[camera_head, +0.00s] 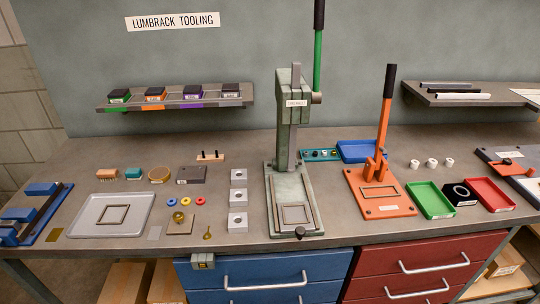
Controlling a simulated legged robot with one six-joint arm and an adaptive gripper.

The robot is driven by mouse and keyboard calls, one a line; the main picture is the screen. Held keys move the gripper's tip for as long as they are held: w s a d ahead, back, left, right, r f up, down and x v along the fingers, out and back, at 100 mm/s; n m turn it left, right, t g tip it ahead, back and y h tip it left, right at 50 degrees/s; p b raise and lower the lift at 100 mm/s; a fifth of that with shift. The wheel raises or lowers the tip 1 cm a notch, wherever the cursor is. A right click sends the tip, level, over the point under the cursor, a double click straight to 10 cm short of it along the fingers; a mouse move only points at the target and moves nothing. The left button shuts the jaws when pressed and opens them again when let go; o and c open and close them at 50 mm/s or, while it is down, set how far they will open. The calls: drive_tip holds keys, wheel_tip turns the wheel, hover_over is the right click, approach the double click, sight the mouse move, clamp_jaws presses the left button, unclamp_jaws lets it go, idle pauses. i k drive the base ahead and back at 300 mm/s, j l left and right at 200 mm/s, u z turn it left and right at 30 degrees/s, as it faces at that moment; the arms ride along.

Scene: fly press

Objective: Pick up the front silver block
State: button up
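Three silver blocks, each with a round hole in its top, stand in a row on the workbench left of the green press. The front silver block (238,229) is closest to the bench's front edge. The middle silver block (238,203) and the back silver block (238,182) stand behind it with small gaps between. Nothing covers the front block. My gripper is not in view.
The green press (284,190) with its tall lever stands just right of the blocks. A wooden plate (180,228), a brass pin (208,233) and coloured rings lie to the left, beside a grey tray (90,228). The orange press (385,208) stands further right.

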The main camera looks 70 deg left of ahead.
sight(233, 227)
drive_tip(key=j+u, duration=0.1)
drive_tip(key=u, duration=1.5)
drive_tip(key=i+j+u, duration=0.3)
drive_tip(key=i+j, duration=0.25)
drive_tip(key=i, duration=0.15)
